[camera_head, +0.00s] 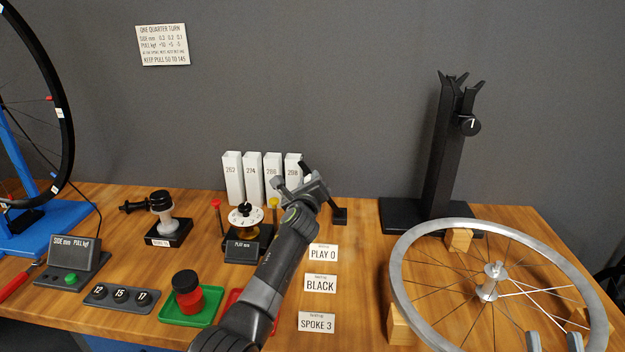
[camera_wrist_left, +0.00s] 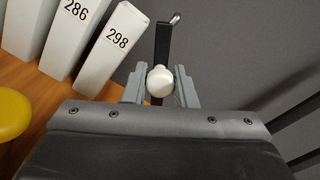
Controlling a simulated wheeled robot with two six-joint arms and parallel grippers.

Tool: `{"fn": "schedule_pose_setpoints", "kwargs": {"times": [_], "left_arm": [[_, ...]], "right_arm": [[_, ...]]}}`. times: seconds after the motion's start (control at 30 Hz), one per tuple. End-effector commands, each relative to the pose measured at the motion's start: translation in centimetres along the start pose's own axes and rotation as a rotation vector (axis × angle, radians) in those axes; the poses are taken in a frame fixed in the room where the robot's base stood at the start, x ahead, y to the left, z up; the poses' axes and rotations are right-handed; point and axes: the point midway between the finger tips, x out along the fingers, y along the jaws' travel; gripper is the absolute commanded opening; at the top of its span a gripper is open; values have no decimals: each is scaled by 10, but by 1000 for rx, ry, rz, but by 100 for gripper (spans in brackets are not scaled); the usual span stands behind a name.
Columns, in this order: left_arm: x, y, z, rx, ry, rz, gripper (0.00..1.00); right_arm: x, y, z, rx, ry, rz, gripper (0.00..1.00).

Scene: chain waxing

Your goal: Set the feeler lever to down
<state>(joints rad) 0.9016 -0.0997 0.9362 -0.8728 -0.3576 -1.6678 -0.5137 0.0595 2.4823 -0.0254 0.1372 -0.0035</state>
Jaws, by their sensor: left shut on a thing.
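The feeler lever is a thin black bar (camera_wrist_left: 163,42) with a bent tip and a white knob (camera_wrist_left: 159,84), seen in the left wrist view. My left gripper (camera_wrist_left: 160,88) is shut on the white knob, one finger on each side of it. In the head view the left gripper (camera_head: 298,184) is in front of the number 298 block, and its arm hides much of the lever. A black bar end (camera_head: 305,170) shows above the fingers, and a small black base (camera_head: 340,215) stands to the right. My right gripper (camera_head: 554,342) shows only two separated fingertips at the bottom right, open and empty.
Numbered white blocks (camera_head: 253,178) stand close behind the left gripper. A spoked wheel (camera_head: 404,297) lies at the right before a black stand (camera_head: 440,160). Label cards (camera_head: 320,284) lie right of the arm.

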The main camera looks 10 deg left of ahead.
Motion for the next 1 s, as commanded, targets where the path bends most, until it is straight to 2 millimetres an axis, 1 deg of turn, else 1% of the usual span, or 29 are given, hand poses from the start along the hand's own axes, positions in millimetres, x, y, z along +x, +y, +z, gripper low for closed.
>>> {"fn": "schedule_pose_setpoints", "kwargs": {"times": [0.1,0.5,0.53,0.6,0.67,1.0], "left_arm": [[0,3,-1,-11,2,3,0],[0,4,-1,-13,2,3,0],[0,3,-1,-13,2,3,29],[0,3,-1,-13,2,2,38],[0,3,-1,-14,2,2,45],[0,2,1,-14,0,0,45]], "right_arm": [[0,0,2,2,-9,0,36],[0,0,2,2,-12,0,36],[0,0,2,2,-12,0,36],[0,0,2,2,-12,0,36],[0,0,2,2,-12,0,36],[0,0,3,4,-20,0,36]]}}
